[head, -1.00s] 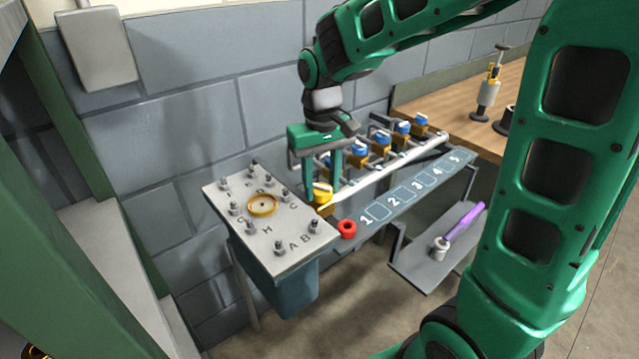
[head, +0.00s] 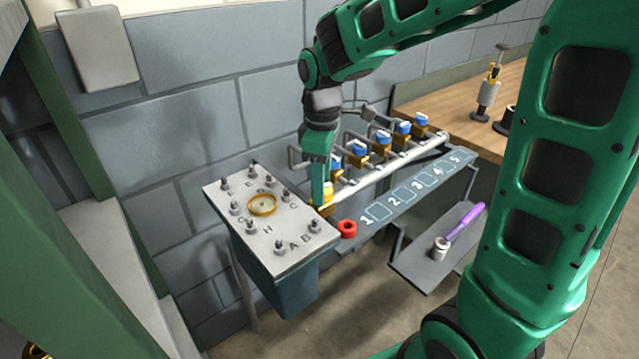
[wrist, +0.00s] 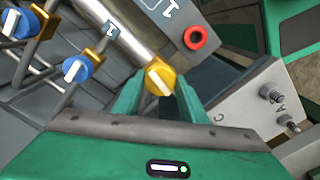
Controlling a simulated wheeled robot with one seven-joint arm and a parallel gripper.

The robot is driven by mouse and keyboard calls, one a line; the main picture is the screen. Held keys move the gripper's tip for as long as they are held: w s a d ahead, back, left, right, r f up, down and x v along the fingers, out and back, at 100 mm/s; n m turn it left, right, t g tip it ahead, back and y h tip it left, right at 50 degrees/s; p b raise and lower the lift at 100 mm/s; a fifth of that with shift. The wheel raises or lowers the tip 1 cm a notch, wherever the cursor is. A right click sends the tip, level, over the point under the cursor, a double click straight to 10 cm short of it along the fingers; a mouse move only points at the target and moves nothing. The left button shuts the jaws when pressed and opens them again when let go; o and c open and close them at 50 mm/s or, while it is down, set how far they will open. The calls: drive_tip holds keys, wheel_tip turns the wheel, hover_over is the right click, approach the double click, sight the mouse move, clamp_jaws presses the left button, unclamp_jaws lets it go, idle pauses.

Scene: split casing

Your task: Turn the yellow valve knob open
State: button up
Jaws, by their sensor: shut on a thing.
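The yellow valve knob (head: 327,191) sits at the near left end of the pale pipe, beside the grey casing. It also shows in the wrist view (wrist: 159,77), with a pale bar mark across its face. My green gripper (head: 322,186) points down over it and is shut on the knob, one finger on each side in the wrist view (wrist: 155,95). In the head view one finger hides part of the knob.
Blue-topped valves (head: 381,137) line the pipe (head: 375,170) to the right. A red ring (head: 347,229) lies close by on the numbered strip (head: 410,190). The studded casing (head: 268,225) stands left. A purple-handled tool (head: 465,222) lies on the lower shelf (head: 430,262).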

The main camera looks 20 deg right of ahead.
drive_tip(key=shift+w+d+n, duration=0.1)
drive_tip(key=shift+n, duration=0.8)
drive_tip(key=o, duration=1.1)
drive_tip(key=shift+d, duration=0.1)
drive_tip(key=shift+c, duration=0.2)
wheel_tip(320, 180, up, 11)
drive_tip(key=shift+f, duration=0.15)
